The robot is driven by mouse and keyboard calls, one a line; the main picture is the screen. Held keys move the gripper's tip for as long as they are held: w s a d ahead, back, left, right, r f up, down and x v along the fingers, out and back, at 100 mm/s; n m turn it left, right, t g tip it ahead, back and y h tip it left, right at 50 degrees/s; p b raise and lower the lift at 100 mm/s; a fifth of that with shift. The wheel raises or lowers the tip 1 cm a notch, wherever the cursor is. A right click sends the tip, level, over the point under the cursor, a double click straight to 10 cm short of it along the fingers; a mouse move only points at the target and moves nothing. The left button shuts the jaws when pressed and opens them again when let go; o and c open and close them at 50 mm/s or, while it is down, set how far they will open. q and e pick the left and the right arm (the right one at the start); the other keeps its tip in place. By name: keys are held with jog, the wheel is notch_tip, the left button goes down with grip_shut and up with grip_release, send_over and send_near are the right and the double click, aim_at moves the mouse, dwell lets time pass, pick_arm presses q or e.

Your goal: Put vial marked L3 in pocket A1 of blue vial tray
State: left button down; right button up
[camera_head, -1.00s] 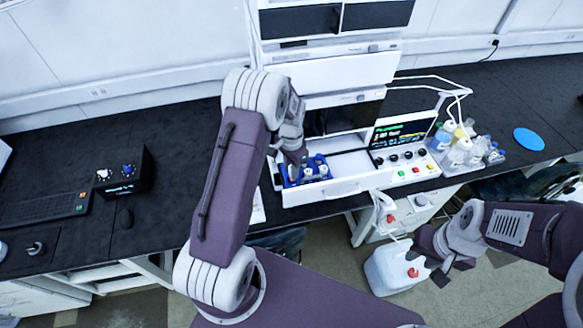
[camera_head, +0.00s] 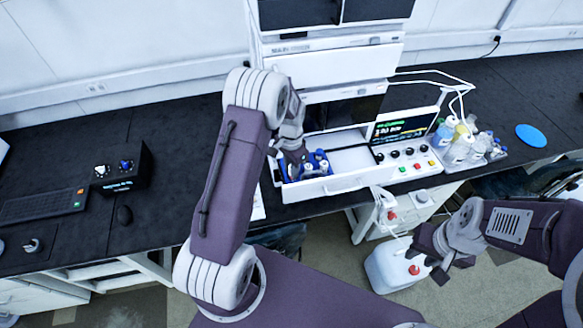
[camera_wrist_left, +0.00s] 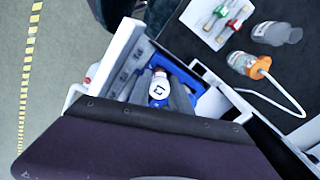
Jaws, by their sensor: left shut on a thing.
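My left gripper (camera_head: 293,158) is low over the blue vial tray (camera_head: 284,172), which sits in the open white drawer. In the left wrist view my left gripper (camera_wrist_left: 160,92) is shut on a vial (camera_wrist_left: 158,90) with a white, dark-marked cap; the full mark is too small to read. Blue parts of the tray (camera_wrist_left: 203,103) show beside the fingers. Several vials (camera_head: 310,169) show at the tray in the head view. The fingers hide part of the tray, and I cannot tell how deep the held vial sits. My right gripper (camera_head: 438,270) looks open and empty, beside the white jug.
The drawer front (camera_head: 335,184) and side walls enclose the tray closely. The instrument stack (camera_head: 330,65) rises behind. A control panel (camera_head: 405,155) and a clear tray of bottles (camera_head: 470,150) stand to the right. A white jug (camera_head: 390,270) is below. The drawer's right part is empty.

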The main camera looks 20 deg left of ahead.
pick_arm(q)
jog(key=shift+f+b, duration=0.35)
jog(key=shift+f, duration=0.15)
jog(key=c, duration=0.7)
grip_release()
notch_tip(320, 180, up, 7)
jog(key=p, duration=0.5)
jog(key=shift+p, duration=0.3)
